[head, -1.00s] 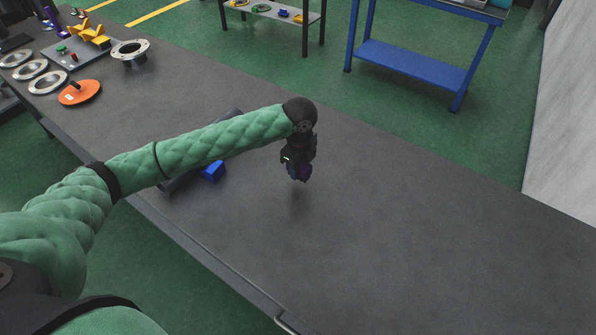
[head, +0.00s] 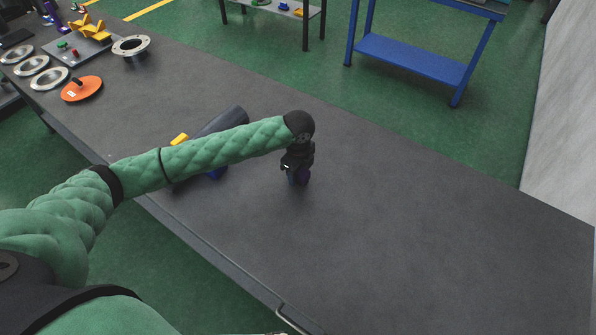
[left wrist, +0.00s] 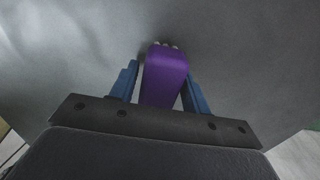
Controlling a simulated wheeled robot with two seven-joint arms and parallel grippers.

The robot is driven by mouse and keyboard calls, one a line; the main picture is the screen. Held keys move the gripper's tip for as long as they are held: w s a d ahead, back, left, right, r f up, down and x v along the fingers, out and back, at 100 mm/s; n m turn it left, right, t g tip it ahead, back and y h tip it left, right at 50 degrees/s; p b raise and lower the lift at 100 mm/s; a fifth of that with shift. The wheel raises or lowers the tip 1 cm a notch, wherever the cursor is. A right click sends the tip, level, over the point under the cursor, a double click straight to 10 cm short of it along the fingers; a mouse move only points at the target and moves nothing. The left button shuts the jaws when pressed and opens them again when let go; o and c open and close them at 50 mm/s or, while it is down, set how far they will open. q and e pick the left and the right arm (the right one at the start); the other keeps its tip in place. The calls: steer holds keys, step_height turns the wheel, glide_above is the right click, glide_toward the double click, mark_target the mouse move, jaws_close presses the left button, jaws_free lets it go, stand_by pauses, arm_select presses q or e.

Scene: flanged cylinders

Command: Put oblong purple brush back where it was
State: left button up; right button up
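The oblong purple brush (head: 304,176) is at the fingertips of my left gripper (head: 297,178), low over the middle of the dark table (head: 420,220). In the left wrist view, the purple brush (left wrist: 165,78) lies between the two blue fingers of my left gripper (left wrist: 160,85). Its light bristle end points away toward the grey surface. A narrow gap shows between the left finger and the brush, so the gripper looks open around it. The right finger is close beside the brush; contact is unclear. My right gripper is not in view.
A dark long object (head: 222,121), a yellow piece (head: 180,139) and a blue piece (head: 216,173) lie partly behind my left arm. An orange disc (head: 82,89), metal rings and a flanged cylinder (head: 131,46) stand far left. The table's right side is clear.

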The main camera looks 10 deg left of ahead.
arm_select(q)
steer(key=shift+o, duration=0.7)
steer(key=shift+r+b, duration=0.35)
steer(key=shift+r, duration=0.15)
step_height(320, 180, up, 4)
steer(key=shift+r+b, duration=0.2)
steer(key=shift+b, duration=0.85)
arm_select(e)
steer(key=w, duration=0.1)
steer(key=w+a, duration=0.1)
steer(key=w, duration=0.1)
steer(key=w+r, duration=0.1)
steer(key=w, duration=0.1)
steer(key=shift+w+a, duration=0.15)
arm_select(q)
step_height(320, 180, up, 5)
steer(key=shift+b, duration=0.85)
steer(key=shift+r, duration=0.95)
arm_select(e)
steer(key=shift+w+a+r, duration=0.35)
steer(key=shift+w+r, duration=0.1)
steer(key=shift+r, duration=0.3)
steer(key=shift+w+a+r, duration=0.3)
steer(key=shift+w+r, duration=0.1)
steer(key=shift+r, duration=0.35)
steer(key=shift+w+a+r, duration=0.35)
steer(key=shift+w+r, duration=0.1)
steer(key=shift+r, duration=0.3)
